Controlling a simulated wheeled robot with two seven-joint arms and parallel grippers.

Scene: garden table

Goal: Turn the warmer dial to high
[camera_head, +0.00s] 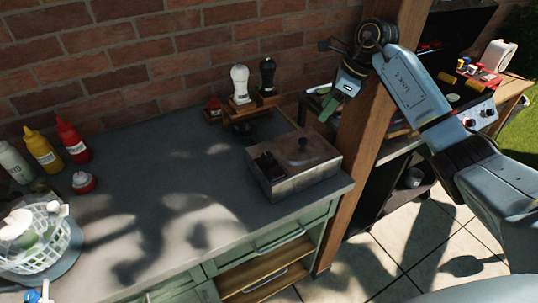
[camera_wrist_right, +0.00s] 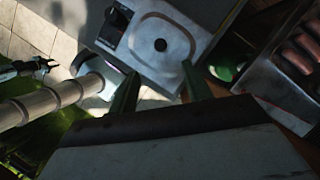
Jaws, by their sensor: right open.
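The warmer (camera_head: 315,179) is a metal box with a shiny lid near the right end of the grey counter. Its dark dial (camera_head: 267,161) sits on a black panel at the box's left side. In the right wrist view the dial (camera_wrist_right: 117,18) shows at the upper left of the warmer (camera_wrist_right: 185,52), beside the lid's round knob. Its setting marks are too small to read. My right gripper (camera_head: 326,107) is open and empty, above and behind the box's right side, near the wooden post. Its green fingers (camera_wrist_right: 158,88) are apart from the dial.
A wooden post (camera_head: 360,135) stands right of the warmer, close to my right arm. A white shaker (camera_head: 239,84) and a dark one (camera_head: 267,75) stand behind it. Bottles and a white basket (camera_head: 40,245) are at left. The counter's middle is clear.

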